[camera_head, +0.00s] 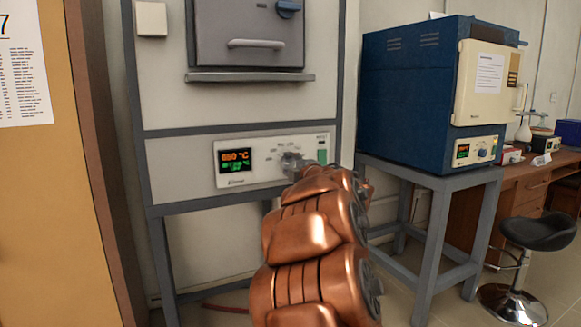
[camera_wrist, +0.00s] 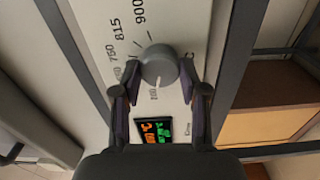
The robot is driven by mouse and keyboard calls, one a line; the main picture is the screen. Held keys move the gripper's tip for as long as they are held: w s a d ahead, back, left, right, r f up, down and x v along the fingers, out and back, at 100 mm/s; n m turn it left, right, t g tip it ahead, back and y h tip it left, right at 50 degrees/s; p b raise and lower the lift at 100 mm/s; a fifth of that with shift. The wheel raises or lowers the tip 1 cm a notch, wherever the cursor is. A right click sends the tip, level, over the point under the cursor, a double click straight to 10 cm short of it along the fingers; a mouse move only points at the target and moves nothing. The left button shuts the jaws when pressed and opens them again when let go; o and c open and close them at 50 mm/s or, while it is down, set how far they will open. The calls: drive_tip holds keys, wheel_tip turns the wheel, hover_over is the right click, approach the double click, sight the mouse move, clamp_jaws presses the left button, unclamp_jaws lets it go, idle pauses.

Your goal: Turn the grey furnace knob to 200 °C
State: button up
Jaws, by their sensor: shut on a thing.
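The grey furnace has a white control panel (camera_head: 222,179) below its door. The panel's display (camera_head: 235,160) reads 650 °C in orange, with a green line too small to read. The round grey knob (camera_wrist: 158,62) is on the same panel, right of the display in the head view, where my gripper (camera_head: 294,167) partly covers it. In the wrist view my gripper (camera_wrist: 159,72) is shut on the knob, one finger on each side. The knob's white mark points down in the picture, toward the display. Scale numbers 750, 815 and 900 show around it; a lower label is partly hidden.
A blue furnace (camera_head: 405,105) with a cream door stands on a grey stand (camera_head: 433,235) to the right. A black stool (camera_head: 538,232) and a wooden desk (camera_head: 480,200) are farther right. A tan panel (camera_head: 45,200) stands at the left.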

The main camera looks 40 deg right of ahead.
drive_tip(key=o, duration=1.1)
drive_tip(key=shift+o, duration=0.2)
drive_tip(key=shift+s+a+r, duration=0.1)
drive_tip(key=shift+s+a, duration=0.15)
drive_tip(key=shift+s, duration=0.35)
drive_tip(key=v, duration=1)
drive_tip(key=shift+s, duration=0.3)
drive_tip(key=shift+a, duration=0.15)
